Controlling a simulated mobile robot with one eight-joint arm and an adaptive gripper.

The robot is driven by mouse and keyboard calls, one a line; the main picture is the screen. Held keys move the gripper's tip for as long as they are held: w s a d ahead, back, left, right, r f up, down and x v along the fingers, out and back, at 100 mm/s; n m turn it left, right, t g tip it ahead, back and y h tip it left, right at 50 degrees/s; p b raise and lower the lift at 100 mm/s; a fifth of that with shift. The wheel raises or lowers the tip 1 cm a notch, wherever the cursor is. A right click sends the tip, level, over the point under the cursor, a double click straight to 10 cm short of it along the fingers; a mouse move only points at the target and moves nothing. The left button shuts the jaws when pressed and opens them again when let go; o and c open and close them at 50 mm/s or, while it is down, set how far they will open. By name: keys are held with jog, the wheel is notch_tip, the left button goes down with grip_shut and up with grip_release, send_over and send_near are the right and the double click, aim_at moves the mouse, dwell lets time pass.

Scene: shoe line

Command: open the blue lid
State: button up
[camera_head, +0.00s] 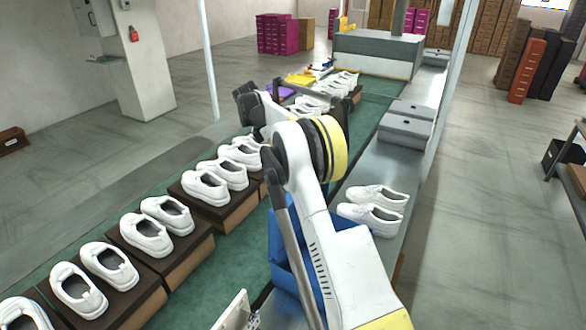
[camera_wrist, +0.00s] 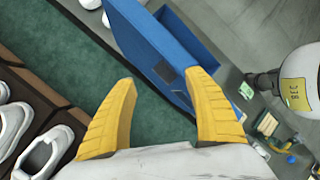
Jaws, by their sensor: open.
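A blue box with a blue lid (camera_wrist: 140,38) shows at the top of the wrist view. The broad blue panel carries a small dark square, and a recess shows beside it. I cannot tell how far the lid stands open. In the head view the blue box (camera_head: 283,262) stands between the green belt and the grey bench, partly hidden behind my white arm. My gripper (camera_wrist: 162,80) has two yellow fingers spread apart and empty. The blue panel lies beyond the fingertips, near the right finger; contact cannot be told. The fingers are not clear in the head view.
White shoes on brown boxes (camera_head: 235,205) line the green belt (camera_head: 230,255) on the left. A white shoe pair (camera_head: 372,208) and grey boxes (camera_head: 405,125) are on the metal bench at right. Open floor (camera_head: 490,220) lies further right.

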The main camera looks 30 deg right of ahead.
notch_tip(320, 180, up, 6)
jog(key=s+d+m+t+y+p, duration=0.1)
jog(key=s+m+t+y+p, duration=0.3)
jog(key=m, duration=0.7)
jog(key=f, duration=0.3)
jog(key=w+f, duration=0.1)
jog(key=f, duration=0.7)
jog(key=shift+w+d+f, duration=0.1)
jog(key=shift+w+d, duration=0.1)
jog(key=shift+w, duration=0.1)
jog(key=shift+s+m, duration=0.1)
jog(key=shift+m, duration=0.2)
grip_shut()
